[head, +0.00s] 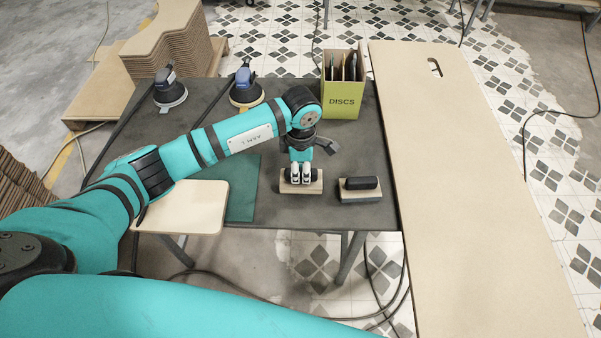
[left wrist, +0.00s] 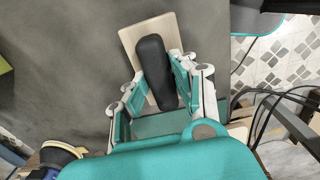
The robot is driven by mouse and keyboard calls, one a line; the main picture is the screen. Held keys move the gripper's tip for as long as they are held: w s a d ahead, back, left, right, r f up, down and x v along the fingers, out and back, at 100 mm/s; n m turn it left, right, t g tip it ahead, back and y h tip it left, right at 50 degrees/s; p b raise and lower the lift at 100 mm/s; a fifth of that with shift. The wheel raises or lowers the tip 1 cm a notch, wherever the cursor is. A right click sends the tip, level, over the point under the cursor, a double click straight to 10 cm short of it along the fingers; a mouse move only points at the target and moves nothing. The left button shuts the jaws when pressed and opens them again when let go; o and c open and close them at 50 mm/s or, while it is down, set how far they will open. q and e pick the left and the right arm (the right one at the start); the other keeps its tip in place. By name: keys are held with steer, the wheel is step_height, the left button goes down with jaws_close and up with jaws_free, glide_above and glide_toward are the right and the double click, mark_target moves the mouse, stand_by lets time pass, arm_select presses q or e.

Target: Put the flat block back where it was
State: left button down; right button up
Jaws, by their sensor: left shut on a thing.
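My left gripper (head: 301,177) points down over the table and is shut on the black grip of a sanding block with a pale wooden base (head: 314,187). In the left wrist view the same block (left wrist: 131,42) shows, its black grip (left wrist: 151,58) between the two fingers (left wrist: 158,95). I cannot tell whether its base touches the table. A second, similar block (head: 362,195) with a black grip sits on the table just to the right, near the front edge. My right gripper is not in view.
The grey table (head: 225,100) also bears a green DISCS box (head: 342,102), two sanders (head: 169,92) (head: 246,92), a teal sheet (head: 243,190) and a pale board (head: 185,208). A long pale panel (head: 460,190) lies along the right. Stacked curved boards (head: 165,45) stand behind at left.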

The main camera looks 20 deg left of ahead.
arm_select(q)
step_height(320, 180, down, 2)
steer(key=shift+s+f+p, duration=0.15)
steer(key=shift+p, duration=0.3)
steer(key=shift+f, duration=0.2)
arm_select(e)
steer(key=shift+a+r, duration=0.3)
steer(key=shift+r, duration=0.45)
arm_select(q)
steer(key=shift+f, duration=0.15)
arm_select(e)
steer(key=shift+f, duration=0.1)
arm_select(q)
steer(key=shift+f+b, duration=0.1)
steer(key=shift+b, duration=0.25)
steer(key=c, duration=1.1)
jaws_free()
steer(key=shift+o, duration=0.2)
